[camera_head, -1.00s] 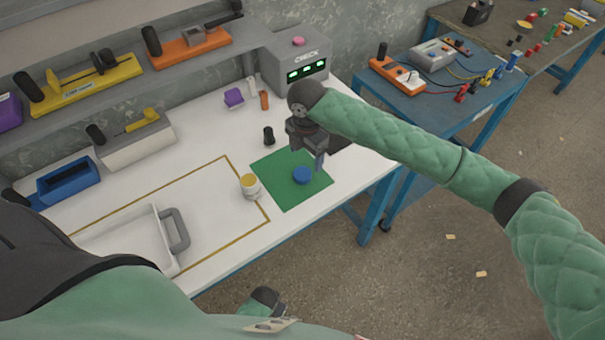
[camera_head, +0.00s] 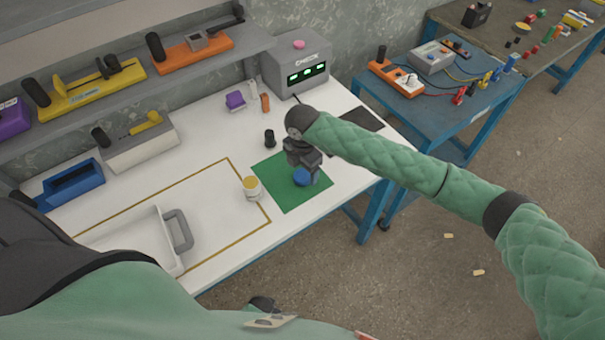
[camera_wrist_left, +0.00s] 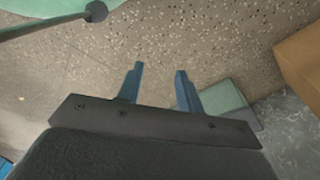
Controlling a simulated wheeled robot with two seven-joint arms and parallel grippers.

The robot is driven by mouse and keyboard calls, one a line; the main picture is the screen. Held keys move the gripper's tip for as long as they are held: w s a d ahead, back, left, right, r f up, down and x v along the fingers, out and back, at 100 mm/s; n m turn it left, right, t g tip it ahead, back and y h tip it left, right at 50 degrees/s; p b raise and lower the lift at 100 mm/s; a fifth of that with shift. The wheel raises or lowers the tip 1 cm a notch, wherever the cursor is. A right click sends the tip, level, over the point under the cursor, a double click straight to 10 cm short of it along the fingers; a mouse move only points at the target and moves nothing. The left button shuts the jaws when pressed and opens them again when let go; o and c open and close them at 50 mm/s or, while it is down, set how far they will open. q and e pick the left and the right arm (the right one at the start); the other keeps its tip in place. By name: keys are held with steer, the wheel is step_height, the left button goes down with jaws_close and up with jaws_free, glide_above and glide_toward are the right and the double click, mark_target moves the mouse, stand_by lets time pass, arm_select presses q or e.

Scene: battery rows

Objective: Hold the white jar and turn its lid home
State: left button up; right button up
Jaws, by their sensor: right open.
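The white jar (camera_head: 252,188) stands upright on the white table at the left edge of the green mat (camera_head: 285,200). Its top shows yellow. A round blue lid (camera_head: 301,178) lies on the mat, to the right of the jar and apart from it. My right gripper (camera_head: 304,173) points down at the blue lid with its jaws open; its fingers partly cover the lid, and I cannot tell whether they touch it. My left gripper (camera_wrist_left: 160,69) is open and empty over the speckled floor in the left wrist view.
A white tray with a grey handle (camera_head: 178,231) stands at the left inside a yellow outline. A small black part (camera_head: 269,138) stands behind the mat. A grey CHECK box (camera_head: 301,68) is at the back.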

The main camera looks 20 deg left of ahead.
arm_select(q)
steer(key=shift+s+a+f, duration=0.15)
steer(key=shift+a+f, duration=0.05)
steer(key=shift+f, duration=0.25)
steer(key=shift+s+a+f, duration=0.15)
steer(key=shift+f, duration=0.25)
arm_select(e)
steer(key=shift+f, duration=1.1)
arm_select(q)
steer(key=shift+w, duration=0.1)
arm_select(e)
steer(key=c, duration=1)
